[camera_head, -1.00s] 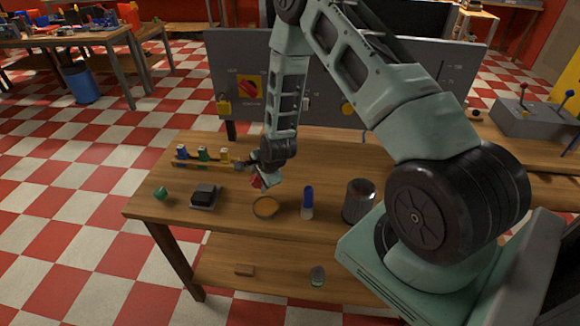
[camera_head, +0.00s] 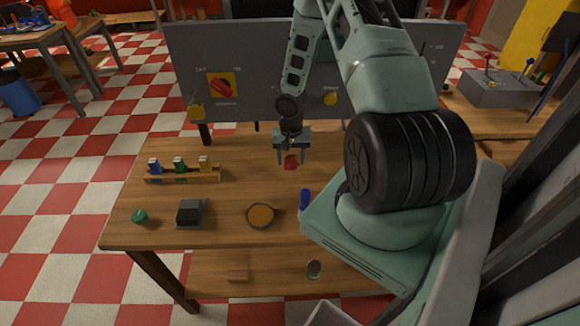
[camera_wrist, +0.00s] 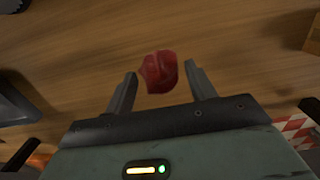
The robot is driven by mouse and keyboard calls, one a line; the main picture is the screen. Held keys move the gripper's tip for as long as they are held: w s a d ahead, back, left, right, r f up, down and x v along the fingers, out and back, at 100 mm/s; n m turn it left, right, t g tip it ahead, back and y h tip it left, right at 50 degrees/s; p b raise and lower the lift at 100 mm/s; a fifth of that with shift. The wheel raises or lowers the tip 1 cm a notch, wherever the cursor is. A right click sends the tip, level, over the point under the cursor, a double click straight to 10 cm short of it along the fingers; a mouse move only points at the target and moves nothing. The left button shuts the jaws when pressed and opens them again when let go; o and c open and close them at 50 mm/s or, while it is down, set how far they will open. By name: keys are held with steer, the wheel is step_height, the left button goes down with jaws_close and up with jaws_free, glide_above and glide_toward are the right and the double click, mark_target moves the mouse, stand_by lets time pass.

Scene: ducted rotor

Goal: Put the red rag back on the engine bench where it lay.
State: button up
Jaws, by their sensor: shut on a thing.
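The red rag (camera_head: 291,162) is a small crumpled bundle between the fingertips of my gripper (camera_head: 292,158). In the wrist view, the rag (camera_wrist: 159,72) sits between the two fingers of my gripper (camera_wrist: 162,76), with wood behind it. My gripper is shut on the rag and points down over the back middle of the wooden engine bench (camera_head: 235,235). The gap between the rag and the bench top is hard to judge.
A rack with small bottles (camera_head: 182,175) stands left of my gripper. A green item (camera_head: 139,216), a dark box (camera_head: 190,213), a round amber dish (camera_head: 261,216) and a blue-capped bottle (camera_head: 305,200) stand nearer the front. A grey panel (camera_head: 250,85) rises behind the bench.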

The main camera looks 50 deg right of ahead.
mark_target(291, 167)
steer(key=shift+f+p, duration=0.55)
steer(key=shift+f, duration=1.85)
steer(key=o, duration=0.9)
steer(key=shift+r, duration=0.1)
